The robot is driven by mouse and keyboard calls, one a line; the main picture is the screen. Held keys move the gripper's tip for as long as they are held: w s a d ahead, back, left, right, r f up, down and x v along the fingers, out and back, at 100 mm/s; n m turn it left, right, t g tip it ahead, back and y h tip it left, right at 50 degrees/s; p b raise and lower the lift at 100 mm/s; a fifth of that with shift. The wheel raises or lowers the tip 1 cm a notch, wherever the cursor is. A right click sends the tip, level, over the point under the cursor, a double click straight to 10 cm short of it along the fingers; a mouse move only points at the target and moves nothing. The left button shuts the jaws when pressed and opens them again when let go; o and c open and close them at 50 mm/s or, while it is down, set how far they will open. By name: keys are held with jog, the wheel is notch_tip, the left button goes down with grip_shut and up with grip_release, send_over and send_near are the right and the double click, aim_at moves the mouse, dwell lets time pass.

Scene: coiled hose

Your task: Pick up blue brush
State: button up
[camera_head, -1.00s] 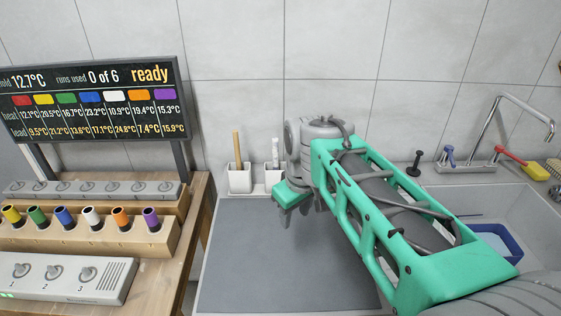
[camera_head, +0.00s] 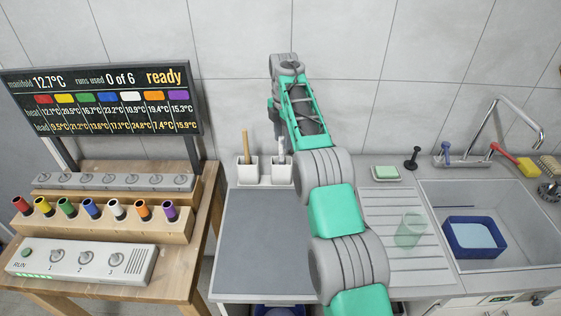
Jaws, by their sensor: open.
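A small blue-handled item (camera_head: 446,152), which looks like the blue brush, stands upright on the grey ledge behind the sink, left of the tap. Its lower end is too small to make out clearly. My arm reaches up and away over the counter toward the tiled wall, well left of this item. Only a teal edge of my gripper (camera_head: 271,105) shows beside the arm; its fingertips are mostly hidden. I see nothing held there, and it is apart from the blue item.
The sink (camera_head: 540,235) holds a blue basin (camera_head: 474,238). A green glass (camera_head: 410,230) stands on the drainboard. A soap dish (camera_head: 385,173), black stopper (camera_head: 413,158) and white cups (camera_head: 248,170) line the back.

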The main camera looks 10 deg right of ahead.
aim_at(281, 153)
jog(key=f, duration=0.2)
jog(key=f+p, duration=0.1)
jog(key=f, duration=0.4)
jog(key=shift+w+a, duration=0.2)
jog(key=shift+w, duration=0.1)
grip_shut()
